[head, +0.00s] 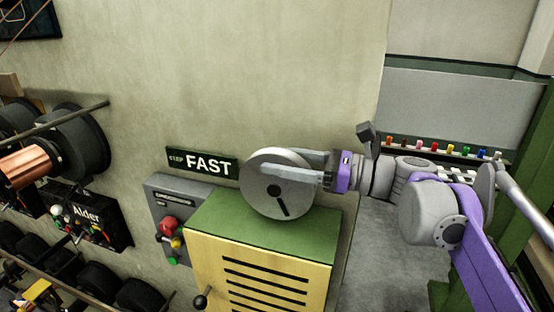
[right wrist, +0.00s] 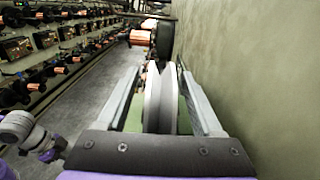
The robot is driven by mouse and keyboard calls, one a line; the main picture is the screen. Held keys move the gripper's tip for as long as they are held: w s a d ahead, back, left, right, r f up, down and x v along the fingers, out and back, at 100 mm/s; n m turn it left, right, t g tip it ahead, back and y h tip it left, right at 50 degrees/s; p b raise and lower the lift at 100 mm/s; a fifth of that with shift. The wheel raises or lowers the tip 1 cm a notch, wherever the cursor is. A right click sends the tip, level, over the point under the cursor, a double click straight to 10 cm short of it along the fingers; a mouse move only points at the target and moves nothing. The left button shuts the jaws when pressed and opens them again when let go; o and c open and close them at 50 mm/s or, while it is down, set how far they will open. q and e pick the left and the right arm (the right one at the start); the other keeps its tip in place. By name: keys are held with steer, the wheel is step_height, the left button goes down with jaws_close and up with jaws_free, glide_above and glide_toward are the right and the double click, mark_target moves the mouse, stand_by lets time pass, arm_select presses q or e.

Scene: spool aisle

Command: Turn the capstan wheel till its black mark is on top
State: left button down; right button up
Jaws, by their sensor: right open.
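The capstan wheel (head: 259,194) is a grey disc standing upright at the top of a yellow cabinet. Its black mark (head: 281,207) runs from near the hub toward the bottom, slightly right of straight down. My right gripper (head: 270,166) reaches in from the right at the wheel's upper part. In the right wrist view the wheel (right wrist: 152,98) stands edge-on between the open fingers of that gripper (right wrist: 160,75), with a gap visible on each side. Part of my left arm shows at the left edge of the right wrist view; its gripper (right wrist: 52,150) is small and unclear.
The yellow cabinet (head: 257,272) has a green top (head: 235,225) and a black-knobbed lever (head: 201,301). A FAST sign (head: 202,163) and a control box (head: 178,187) with coloured buttons are on the wall to the left.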

steer(key=shift+w+a, duration=0.25)
steer(key=shift+a, duration=0.35)
jaws_close()
stand_by(1.1)
